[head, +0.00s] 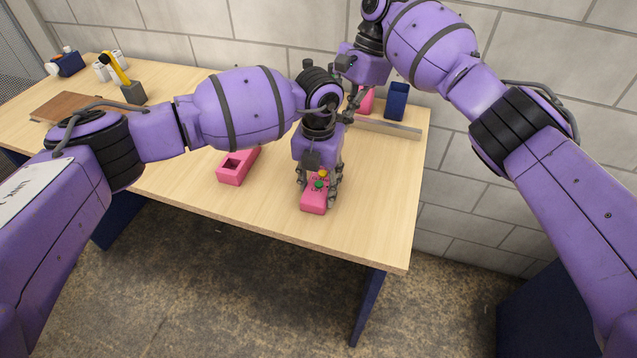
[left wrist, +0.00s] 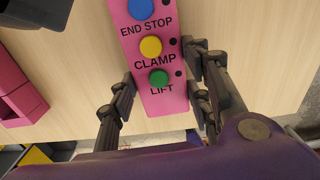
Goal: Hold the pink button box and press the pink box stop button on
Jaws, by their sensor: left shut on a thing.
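The pink button box (head: 313,205) lies near the front right of the table. In the left wrist view the pink button box (left wrist: 165,103) carries a blue button (left wrist: 141,8) labelled END STOP, a yellow button (left wrist: 151,47) labelled CLAMP and a green button (left wrist: 159,78) labelled LIFT. My left gripper (head: 319,182) points down over the box, its fingers shut on the box's two sides; the fingers also show in the left wrist view (left wrist: 161,96). My right gripper (head: 352,112) is behind the left wrist, partly hidden, and its finger opening is unclear.
A pink block with a square opening (head: 238,165) lies left of the button box. A pink object (head: 366,103), a dark blue block (head: 396,101) and a grey bar (head: 388,129) are at the back right. The table's front edge is close.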

